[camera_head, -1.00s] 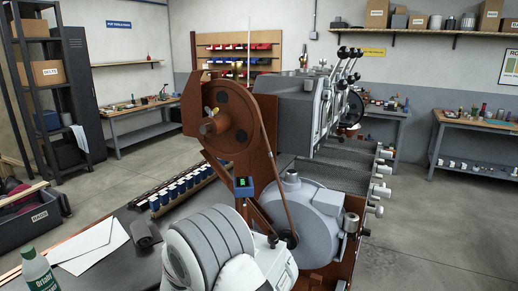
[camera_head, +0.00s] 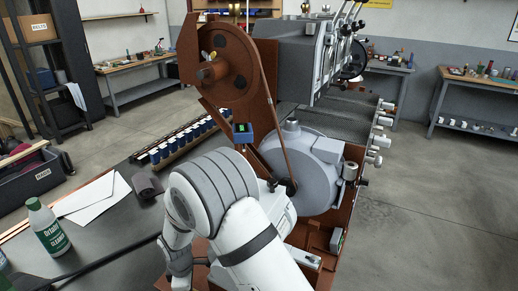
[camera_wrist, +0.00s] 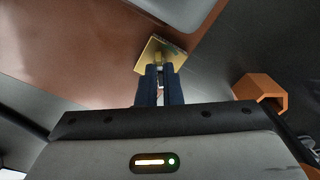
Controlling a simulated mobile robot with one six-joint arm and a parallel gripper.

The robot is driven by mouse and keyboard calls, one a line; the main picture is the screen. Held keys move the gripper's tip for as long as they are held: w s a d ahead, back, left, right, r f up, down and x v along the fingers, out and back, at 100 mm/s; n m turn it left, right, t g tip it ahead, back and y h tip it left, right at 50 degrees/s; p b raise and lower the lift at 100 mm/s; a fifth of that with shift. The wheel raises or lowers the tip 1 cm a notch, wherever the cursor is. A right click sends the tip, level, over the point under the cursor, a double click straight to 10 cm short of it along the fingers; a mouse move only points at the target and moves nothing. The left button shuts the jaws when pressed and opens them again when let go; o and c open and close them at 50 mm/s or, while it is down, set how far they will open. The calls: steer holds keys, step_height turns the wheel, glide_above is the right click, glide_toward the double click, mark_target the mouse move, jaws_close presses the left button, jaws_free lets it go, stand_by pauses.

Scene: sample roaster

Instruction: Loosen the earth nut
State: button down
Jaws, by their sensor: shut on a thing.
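In the wrist view, my gripper (camera_wrist: 160,71) has its two dark fingers close together at a small square brass plate (camera_wrist: 171,47) under a brown-red panel. It is shut on a small brass piece, which I take to be the earth nut (camera_wrist: 159,57). The fingertips hide most of that piece, so its thread and how far it is turned cannot be seen. In the head view my white arm bends down in front of the rust-brown roaster frame (camera_head: 327,236). The gripper and the nut are hidden there.
An orange angular part (camera_wrist: 262,91) sits right of the fingers. The roaster's belt wheel (camera_head: 224,70) and grey motor housing (camera_head: 306,172) stand beyond my arm.

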stand_by(0.3)
steer(key=shift+n+b, duration=0.4)
steer(key=shift+n, duration=1.4)
steer(key=shift+f+n, duration=0.1)
steer(key=shift+n, duration=0.5)
steer(key=shift+d+n+b, duration=0.1)
steer(key=shift+n+b, duration=0.25)
steer(key=shift+n, duration=0.75)
steer(key=shift+n, duration=0.7)
steer(key=shift+n+b, duration=0.3)
steer(key=shift+n, duration=0.8)
